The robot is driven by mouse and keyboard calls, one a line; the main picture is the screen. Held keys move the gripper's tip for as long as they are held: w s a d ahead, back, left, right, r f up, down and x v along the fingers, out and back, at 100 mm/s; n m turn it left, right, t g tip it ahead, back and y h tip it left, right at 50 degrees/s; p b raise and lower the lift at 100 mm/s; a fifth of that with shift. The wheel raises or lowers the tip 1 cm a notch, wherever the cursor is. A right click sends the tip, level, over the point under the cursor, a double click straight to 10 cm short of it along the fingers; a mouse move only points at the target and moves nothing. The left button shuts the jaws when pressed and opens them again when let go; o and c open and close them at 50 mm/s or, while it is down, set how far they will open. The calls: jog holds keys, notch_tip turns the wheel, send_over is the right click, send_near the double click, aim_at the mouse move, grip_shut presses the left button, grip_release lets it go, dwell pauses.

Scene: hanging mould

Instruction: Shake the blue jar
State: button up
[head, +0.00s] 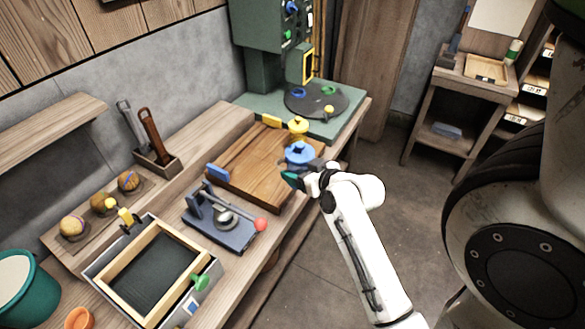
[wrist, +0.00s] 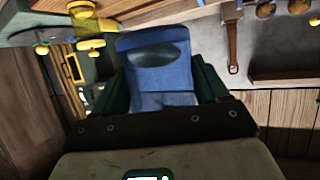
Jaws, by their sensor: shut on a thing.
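The blue jar (head: 300,152) is at the right end of the wooden board in the head view, in front of a yellow jar (head: 298,125). My gripper (head: 299,166) is shut on it from the near side. In the wrist view the jar (wrist: 160,72) fills the space between the two dark green fingers of my gripper (wrist: 161,88). The yellow jar (wrist: 90,40) shows at the upper left there. The jar's underside is hidden, and I cannot tell whether it touches the board.
The wooden board (head: 250,165) lies on the bench. A press with a red knob (head: 260,224) and a framed tray (head: 100,268) stand left of my arm. A green machine (head: 265,60) with a round plate (head: 316,99) is behind. Open floor lies right.

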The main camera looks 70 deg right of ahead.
jog(key=s+r+p, duration=0.1)
jog(key=r, duration=0.1)
jog(key=s+r+p, duration=0.2)
jog(key=s+a+r+p, duration=0.1)
jog(key=r+p, duration=0.1)
jog(key=r, duration=0.1)
jog(key=shift+s+a, duration=0.1)
jog(key=shift+s, duration=0.3)
jog(key=shift+s+r, duration=0.15)
jog(key=shift+s, duration=0.1)
notch_tip(320, 180, up, 7)
jog(key=p, duration=0.3)
send_over(314, 155)
jog(key=s+a, duration=0.1)
jog(key=s, duration=0.1)
jog(key=shift+a, duration=0.15)
notch_tip(314, 155, down, 7)
jog(key=b, duration=0.5)
jog(key=shift+w, duration=0.1)
